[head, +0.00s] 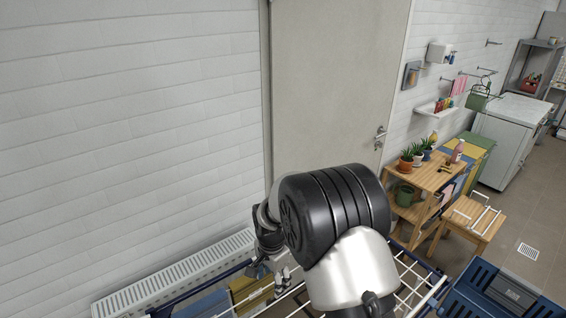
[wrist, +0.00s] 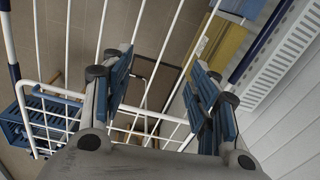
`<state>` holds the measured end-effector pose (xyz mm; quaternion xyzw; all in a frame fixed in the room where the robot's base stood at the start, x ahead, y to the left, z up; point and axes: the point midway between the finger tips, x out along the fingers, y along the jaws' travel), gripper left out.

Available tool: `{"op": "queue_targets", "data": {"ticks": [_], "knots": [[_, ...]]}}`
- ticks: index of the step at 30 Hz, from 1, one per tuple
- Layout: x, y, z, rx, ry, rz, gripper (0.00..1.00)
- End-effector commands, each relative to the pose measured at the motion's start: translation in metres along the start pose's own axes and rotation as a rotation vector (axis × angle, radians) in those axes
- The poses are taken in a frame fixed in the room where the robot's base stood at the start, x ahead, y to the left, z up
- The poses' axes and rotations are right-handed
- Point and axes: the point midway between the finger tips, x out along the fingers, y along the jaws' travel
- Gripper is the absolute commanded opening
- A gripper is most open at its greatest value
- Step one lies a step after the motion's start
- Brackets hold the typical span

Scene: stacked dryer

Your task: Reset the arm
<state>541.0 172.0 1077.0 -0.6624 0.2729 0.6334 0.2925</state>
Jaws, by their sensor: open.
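My gripper (wrist: 160,100) is open and empty in the wrist view, its two blue-padded fingers spread wide apart. Beyond the fingers are the white bars of a drying rack (wrist: 112,60) and the tiled floor. In the head view my arm's black joint and silver link fill the lower middle. My gripper (head: 262,268) shows only partly there, at the left of the black joint, above the drying rack (head: 408,278) with cloths hung on it. The arm hides much of the rack.
A white radiator (head: 172,272) runs along the white wall at left. A closed door (head: 335,90) stands behind the arm. At right are a wooden shelf (head: 428,178) with plants, a wooden stool (head: 474,222) and a blue crate (head: 490,295). Open floor lies beyond the stool.

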Motion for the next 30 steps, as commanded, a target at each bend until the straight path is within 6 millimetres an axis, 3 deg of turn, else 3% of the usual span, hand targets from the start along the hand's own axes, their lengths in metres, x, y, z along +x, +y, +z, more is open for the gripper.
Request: {"op": "queue_targets", "data": {"ticks": [5,8,12,18,24,30], "knots": [[-0.050,0.022,-0.012,-0.085,0.023,-0.039,0.55],[-0.084,0.045,-0.017,-0.155,0.045,-0.065,0.55],[-0.128,0.091,-0.017,-0.269,0.083,-0.096,0.55],[-0.170,0.165,-0.003,-0.434,0.151,-0.130,0.55],[-0.182,0.241,0.026,-0.597,0.230,-0.146,0.55],[-0.171,0.299,0.055,-0.737,0.302,-0.142,0.55]]}}
